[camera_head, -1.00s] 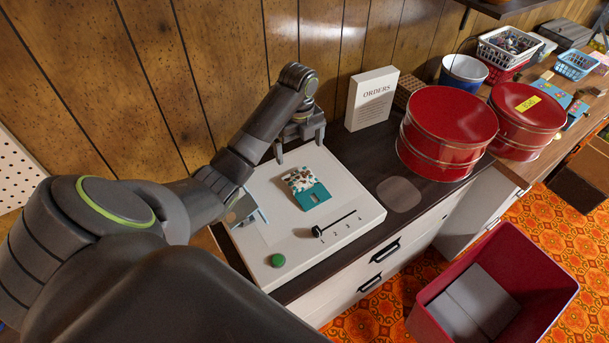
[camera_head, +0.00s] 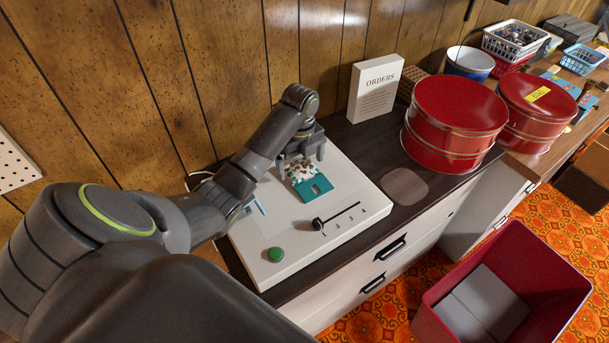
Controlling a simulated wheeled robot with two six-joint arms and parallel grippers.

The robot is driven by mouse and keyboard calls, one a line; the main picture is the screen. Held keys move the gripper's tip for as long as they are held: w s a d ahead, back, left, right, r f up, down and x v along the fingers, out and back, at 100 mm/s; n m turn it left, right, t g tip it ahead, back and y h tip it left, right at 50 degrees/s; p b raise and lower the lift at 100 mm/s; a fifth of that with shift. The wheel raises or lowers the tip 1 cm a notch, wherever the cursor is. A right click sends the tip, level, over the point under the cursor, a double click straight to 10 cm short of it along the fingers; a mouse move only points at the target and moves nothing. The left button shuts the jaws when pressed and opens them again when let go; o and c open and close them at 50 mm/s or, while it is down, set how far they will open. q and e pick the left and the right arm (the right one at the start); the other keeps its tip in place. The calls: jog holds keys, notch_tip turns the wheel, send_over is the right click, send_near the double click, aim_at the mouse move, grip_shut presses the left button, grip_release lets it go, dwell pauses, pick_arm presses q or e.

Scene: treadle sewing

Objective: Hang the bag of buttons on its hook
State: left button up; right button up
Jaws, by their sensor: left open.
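The bag of buttons (camera_head: 314,188) is a small flat packet, teal at its near end, with brown and pale buttons showing at its far end. It lies on the white top of a machine box (camera_head: 345,235). My left gripper (camera_head: 301,164) is open over the far end of the bag, its fingers pointing down on either side of that end. I cannot tell whether the fingers touch the bag. No hook can be made out in this view. My right gripper is not in view.
The white box has a green button (camera_head: 276,254) and a slider (camera_head: 319,223). A white ORDERS block (camera_head: 374,90) and red tins (camera_head: 455,115) stand to the right. A white pegboard (camera_head: 15,160) is at the left wall. A red bin (camera_head: 560,290) stands on the floor.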

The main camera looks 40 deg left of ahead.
pick_arm(q)
jog(key=shift+f, duration=0.6)
jog(key=c, duration=0.9)
jog(key=shift+r, duration=0.15)
